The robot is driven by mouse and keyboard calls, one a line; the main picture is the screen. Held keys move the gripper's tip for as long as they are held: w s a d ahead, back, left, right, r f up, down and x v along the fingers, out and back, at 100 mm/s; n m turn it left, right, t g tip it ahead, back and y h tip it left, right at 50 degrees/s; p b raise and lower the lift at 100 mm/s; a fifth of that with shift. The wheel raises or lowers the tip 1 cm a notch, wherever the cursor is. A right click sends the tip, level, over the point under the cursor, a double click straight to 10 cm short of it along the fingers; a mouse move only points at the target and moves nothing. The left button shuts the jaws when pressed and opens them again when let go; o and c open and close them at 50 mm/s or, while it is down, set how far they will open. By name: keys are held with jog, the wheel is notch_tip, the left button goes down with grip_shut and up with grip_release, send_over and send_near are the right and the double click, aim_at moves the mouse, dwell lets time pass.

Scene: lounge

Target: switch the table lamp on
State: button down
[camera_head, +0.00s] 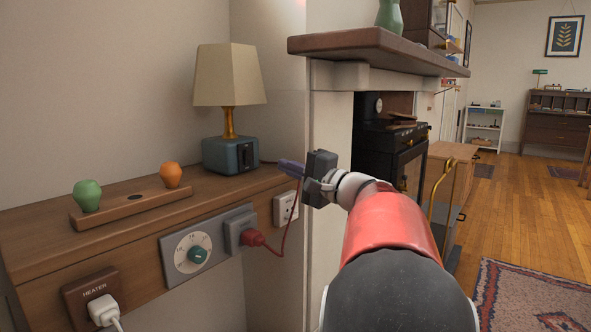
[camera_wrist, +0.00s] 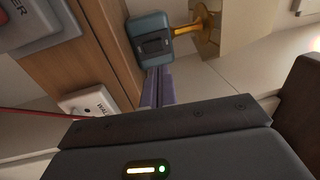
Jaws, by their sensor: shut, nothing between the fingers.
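The table lamp has a beige shade (camera_head: 229,75), a brass stem (camera_head: 229,123) and a blue box base (camera_head: 222,157). It stands at the back of the wooden ledge, and its shade shows no clear glow. A dark rocker switch (camera_head: 246,156) is on the base's front; the wrist view also shows this switch (camera_wrist: 154,43). My gripper (camera_head: 283,164) is shut and empty, to the right of the lamp base. Its purple fingers (camera_wrist: 157,85) point toward the base in the wrist view. Whether the tips touch it cannot be told.
The ledge (camera_head: 40,232) also holds a wooden block (camera_head: 135,203) with green and orange knobs. Its front carries a dial (camera_head: 195,253), a red plug (camera_head: 252,238) with a red cord, and a white socket (camera_head: 286,208). A mantel shelf (camera_head: 370,50) juts out above my arm.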

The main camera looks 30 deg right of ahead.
aim_at(249, 152)
jog(key=x, duration=0.9)
jog(key=shift+w+p, duration=0.15)
jog(key=shift+p, duration=0.25)
jog(key=shift+w+a+r+p, duration=0.15)
jog(key=shift+r+p, duration=0.25)
jog(key=shift+p, duration=0.3)
jog(key=shift+f+g, duration=0.3)
jog(key=shift+b, duration=0.35)
jog(key=r+b+v, duration=0.1)
jog(key=r+v, duration=0.2)
jog(key=v, duration=1)
jog(key=shift+s+r, duration=0.15)
jog(key=shift+s, duration=0.35)
